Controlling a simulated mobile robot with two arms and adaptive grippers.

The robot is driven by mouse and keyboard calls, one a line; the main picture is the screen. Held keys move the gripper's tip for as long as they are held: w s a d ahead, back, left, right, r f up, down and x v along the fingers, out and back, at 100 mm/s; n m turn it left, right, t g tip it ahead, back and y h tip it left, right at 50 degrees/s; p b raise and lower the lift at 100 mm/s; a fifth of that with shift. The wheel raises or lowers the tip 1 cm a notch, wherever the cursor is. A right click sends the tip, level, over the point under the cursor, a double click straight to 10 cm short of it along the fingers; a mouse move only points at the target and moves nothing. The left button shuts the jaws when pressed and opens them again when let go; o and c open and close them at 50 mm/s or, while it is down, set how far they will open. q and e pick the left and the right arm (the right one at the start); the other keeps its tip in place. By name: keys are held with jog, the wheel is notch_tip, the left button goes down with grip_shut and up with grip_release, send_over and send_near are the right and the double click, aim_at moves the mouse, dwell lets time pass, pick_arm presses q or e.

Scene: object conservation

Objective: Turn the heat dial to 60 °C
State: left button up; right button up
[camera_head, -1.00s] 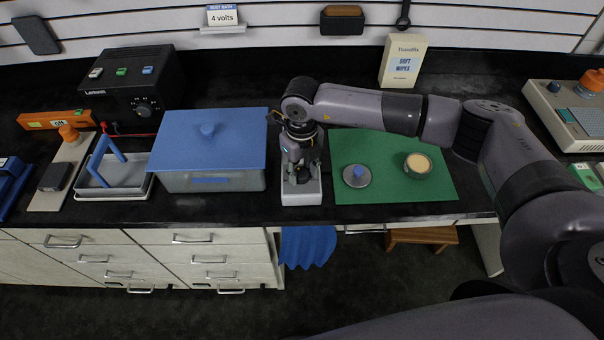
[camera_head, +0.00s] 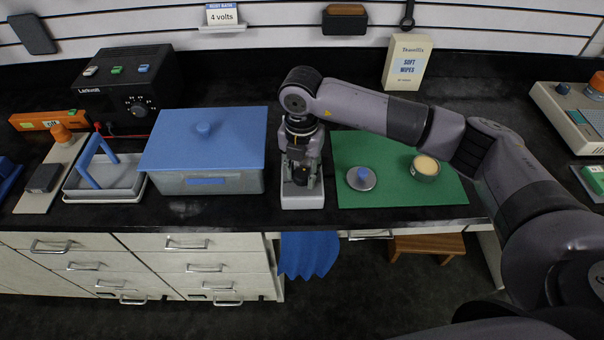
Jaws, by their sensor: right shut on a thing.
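A small pale grey unit (camera_head: 302,202) stands near the front edge of the bench, between the blue-lidded tank and the green mat. My right gripper (camera_head: 301,181) points straight down onto its top from above. Its fingers are shut on a small part on top of the unit, which looks to be the heat dial. The fingers hide that dial, and no scale or 60 °C mark can be read. My left gripper is not in view.
A tank with a blue lid (camera_head: 205,139) stands close to the left of the gripper. A green mat (camera_head: 395,190) with a blue-knobbed lid (camera_head: 361,178) and a round tin (camera_head: 425,167) lies close to the right. A black power box (camera_head: 120,82) stands at the back left.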

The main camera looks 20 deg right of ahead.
aim_at(301, 174)
jog(key=m+b, duration=0.1)
jog(key=m, duration=0.3)
jog(key=shift+w+r+m, duration=0.1)
jog(key=shift+m, duration=0.3)
dwell(0.4)
jog(key=o, duration=1.2)
jog(key=shift+c, duration=0.2)
notch_tip(301, 174, up, 12)
